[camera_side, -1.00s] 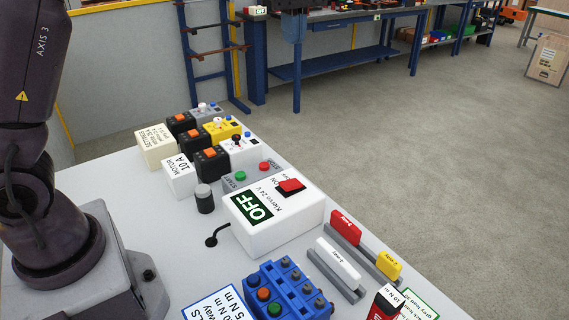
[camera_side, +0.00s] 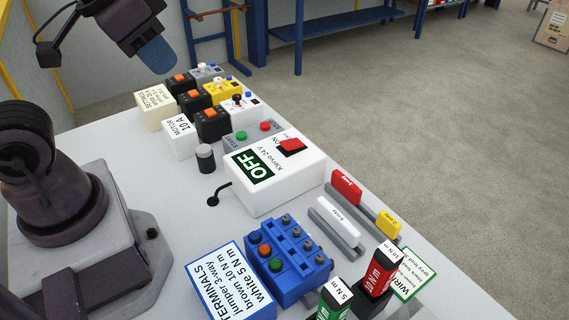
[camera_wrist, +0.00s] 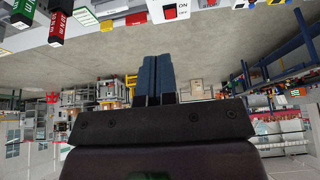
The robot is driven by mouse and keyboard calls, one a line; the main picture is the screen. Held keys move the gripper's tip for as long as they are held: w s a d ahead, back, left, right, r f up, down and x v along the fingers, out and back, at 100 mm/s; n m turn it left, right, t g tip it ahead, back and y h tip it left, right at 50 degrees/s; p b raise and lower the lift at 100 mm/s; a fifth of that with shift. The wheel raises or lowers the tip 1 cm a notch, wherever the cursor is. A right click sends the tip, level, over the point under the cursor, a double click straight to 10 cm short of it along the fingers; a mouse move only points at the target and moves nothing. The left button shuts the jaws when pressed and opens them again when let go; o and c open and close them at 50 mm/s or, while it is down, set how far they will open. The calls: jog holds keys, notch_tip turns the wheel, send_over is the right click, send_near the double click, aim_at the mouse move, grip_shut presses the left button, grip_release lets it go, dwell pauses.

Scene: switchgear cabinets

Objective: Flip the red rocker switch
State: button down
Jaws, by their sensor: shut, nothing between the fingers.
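The red rocker switch (camera_side: 291,146) sits on top of a white box (camera_side: 270,196) marked "Klervo 24 V", with ON printed beside it and a green OFF plate (camera_side: 252,165) on the same face.
Behind the box are a green and red button panel (camera_side: 253,132) and rows of small switch units (camera_side: 211,122). A dark knob (camera_side: 205,158) stands at its left. A blue terminal block (camera_side: 288,262), rails with coloured pieces (camera_side: 346,188) and two drivers (camera_side: 380,268) are in front.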

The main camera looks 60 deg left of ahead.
jog(key=c, duration=1.5)
grip_release()
jog(key=shift+s+r, duration=0.1)
jog(key=shift+r, duration=0.25)
jog(key=shift+c, duration=0.2)
jog(key=o, duration=0.4)
jog(key=shift+f, duration=0.25)
jog(key=shift+c, duration=0.2)
jog(key=o, duration=0.4)
jog(key=shift+w+a+f+g, duration=0.1)
jog(key=shift+w+f+g, duration=0.35)
jog(key=shift+f, duration=0.1)
jog(key=w+f+g, duration=0.1)
jog(key=w, duration=0.2)
jog(key=w+f+g, duration=0.1)
jog(key=w+f, duration=0.1)
jog(key=w, duration=0.2)
jog(key=w+f+g, duration=0.1)
jog(key=w, duration=0.3)
jog(key=shift+w+a+f, duration=0.1)
jog(key=shift+a+f, duration=0.2)
jog(key=shift+f, duration=0.05)
jog(key=g, duration=0.1)
send_over(299, 141)
notch_tip(299, 141, down, 7)
notch_tip(299, 141, down, 13)
jog(key=shift+w+r, duration=0.1)
